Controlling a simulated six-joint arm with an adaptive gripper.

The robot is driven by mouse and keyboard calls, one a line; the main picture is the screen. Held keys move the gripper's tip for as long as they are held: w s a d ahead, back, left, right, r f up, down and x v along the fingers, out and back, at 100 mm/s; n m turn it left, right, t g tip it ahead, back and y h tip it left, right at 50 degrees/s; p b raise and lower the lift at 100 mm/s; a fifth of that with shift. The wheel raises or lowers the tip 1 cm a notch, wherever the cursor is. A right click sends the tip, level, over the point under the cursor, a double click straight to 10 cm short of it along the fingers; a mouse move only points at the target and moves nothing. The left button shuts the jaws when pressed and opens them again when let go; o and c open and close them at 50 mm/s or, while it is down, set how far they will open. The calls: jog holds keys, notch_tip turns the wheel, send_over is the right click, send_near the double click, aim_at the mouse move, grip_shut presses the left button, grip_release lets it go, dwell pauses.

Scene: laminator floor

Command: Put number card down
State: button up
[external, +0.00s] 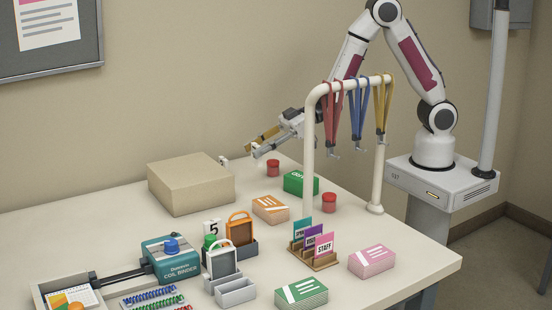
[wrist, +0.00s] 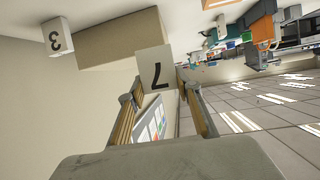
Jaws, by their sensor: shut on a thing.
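My gripper (external: 262,146) is at the far side of the table, behind and to the right of the beige box. In the wrist view, my gripper (wrist: 154,88) is shut on a white number card marked 7 (wrist: 155,67), held at its fingertips. The wrist picture is turned over, with the tabletop at the top. I cannot tell whether the card touches the table. Another number card, marked 3 (wrist: 57,38), stands beside the box in the wrist view. A number card marked 5 (external: 212,228) stands near the middle of the table in the external view.
The large beige box (external: 190,185) is close to my gripper. A white rail (external: 309,160) with hanging lanyards stands to the right. A red-lidded jar (external: 273,168), a green card stack (external: 300,183) and an orange stack (external: 270,209) are nearby. The front left holds a coil binder (external: 171,261).

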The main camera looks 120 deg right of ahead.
jog(key=shift+f, duration=0.1)
dwell(0.5)
jog(key=shift+f, duration=0.2)
jog(key=shift+w+f, duration=0.15)
jog(key=shift+f, duration=0.05)
jog(key=w+d+r, duration=0.3)
jog(key=w+r, duration=0.2)
jog(key=w, duration=0.4)
jog(key=w+d+r+n+y, duration=0.1)
jog(key=w+d+r, duration=0.3)
jog(key=w, duration=0.6)
jog(key=shift+d+r, duration=0.25)
jog(key=shift+r, duration=0.4)
jog(key=shift+w, duration=0.1)
jog(key=shift+f, duration=3.15)
